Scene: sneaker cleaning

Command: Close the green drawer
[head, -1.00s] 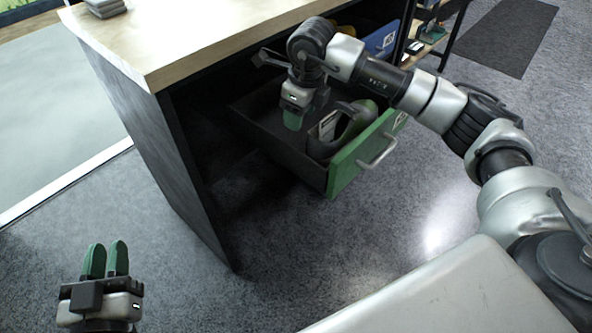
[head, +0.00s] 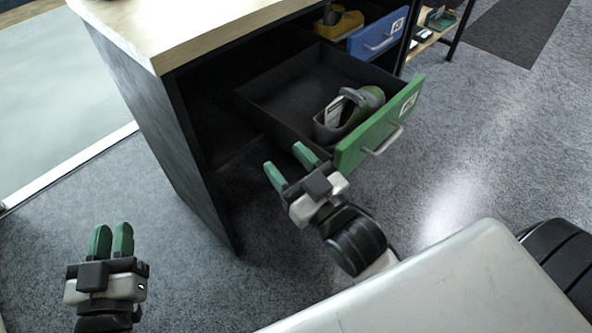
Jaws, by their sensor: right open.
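The green drawer (head: 350,154) is pulled out from under the workbench, its green front with a metal handle (head: 385,140) facing right and down. A grey-green sneaker (head: 345,114) lies inside, near the front panel. My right gripper (head: 289,165) is open and empty, in front of the drawer's lower left side, with its green fingertips close to it; I cannot tell whether they touch. My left gripper (head: 111,241) is low at the left, away from the drawer, its two green fingers upright with a narrow gap and nothing seen between them.
The workbench (head: 200,35) has a wooden top and a dark side panel (head: 150,125). A blue drawer (head: 378,36) with a yellow item (head: 340,22) in it is partly out beyond the green one. A low shelf stands behind. The grey floor (head: 480,130) at right is clear.

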